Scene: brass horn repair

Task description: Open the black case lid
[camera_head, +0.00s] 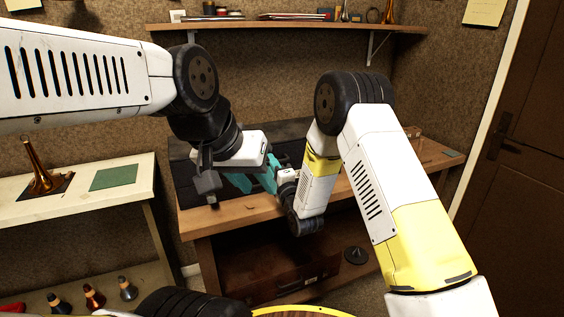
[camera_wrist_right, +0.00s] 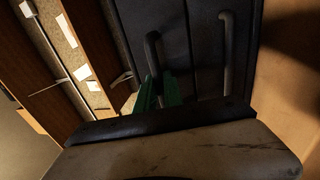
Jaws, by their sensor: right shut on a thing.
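The black case (camera_head: 184,178) lies on the wooden workbench, largely hidden behind my arms in the head view. In the right wrist view its dark surface (camera_wrist_right: 190,45) fills the upper middle, with one bar handle (camera_wrist_right: 152,48) and a second bar handle (camera_wrist_right: 227,50) to its right. My right gripper (camera_wrist_right: 158,92) has its green fingers at the lower end of the first handle and is shut on it. The lid looks flat; any gap is hidden.
The workbench front edge (camera_head: 245,213) runs below both grippers. A brown case (camera_head: 290,275) sits on the shelf underneath. A white side table (camera_head: 75,205) at left holds a brass horn bell (camera_head: 38,170) and a green mat (camera_head: 114,177). A wall shelf (camera_head: 285,27) is above.

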